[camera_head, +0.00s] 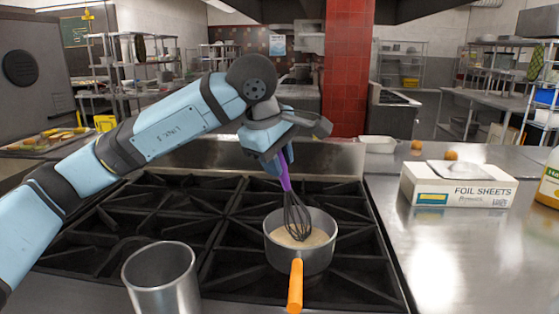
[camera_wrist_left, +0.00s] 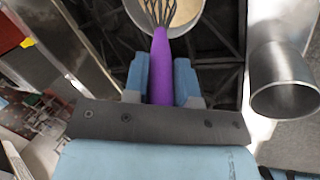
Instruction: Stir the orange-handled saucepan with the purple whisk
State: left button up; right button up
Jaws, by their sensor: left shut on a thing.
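My left gripper (camera_head: 277,160) is shut on the purple handle of the whisk (camera_head: 284,178), above the stove. In the left wrist view, the two blue fingers of the left gripper (camera_wrist_left: 161,80) stand on either side of the purple whisk handle (camera_wrist_left: 159,65). The whisk hangs nearly upright, its dark wire head inside the saucepan (camera_head: 318,260). The saucepan holds a light beige liquid, and its orange handle (camera_head: 296,287) points toward me. The wire tips seem to reach the liquid; their exact depth is hidden. The saucepan rim also shows in the left wrist view (camera_wrist_left: 196,25). My right gripper is not in view.
The saucepan stands on black stove grates (camera_head: 225,215). An empty metal pot (camera_head: 160,280) stands at the front left and shows in the left wrist view (camera_wrist_left: 283,85). A foil sheets box (camera_head: 458,190) sits on the steel counter (camera_head: 440,255) at right, which has free room in front.

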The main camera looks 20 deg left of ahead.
pick_arm(q)
jog(key=shift+r, duration=0.1)
jog(key=shift+r+p, duration=1.2)
jog(key=shift+r, duration=0.75)
notch_tip(320, 180, up, 3)
jog(key=shift+r+p, duration=0.15)
jog(key=shift+p, duration=0.85)
jog(key=shift+r+p, duration=1.3)
jog(key=shift+r, duration=0.95)
jog(key=shift+f, duration=0.1)
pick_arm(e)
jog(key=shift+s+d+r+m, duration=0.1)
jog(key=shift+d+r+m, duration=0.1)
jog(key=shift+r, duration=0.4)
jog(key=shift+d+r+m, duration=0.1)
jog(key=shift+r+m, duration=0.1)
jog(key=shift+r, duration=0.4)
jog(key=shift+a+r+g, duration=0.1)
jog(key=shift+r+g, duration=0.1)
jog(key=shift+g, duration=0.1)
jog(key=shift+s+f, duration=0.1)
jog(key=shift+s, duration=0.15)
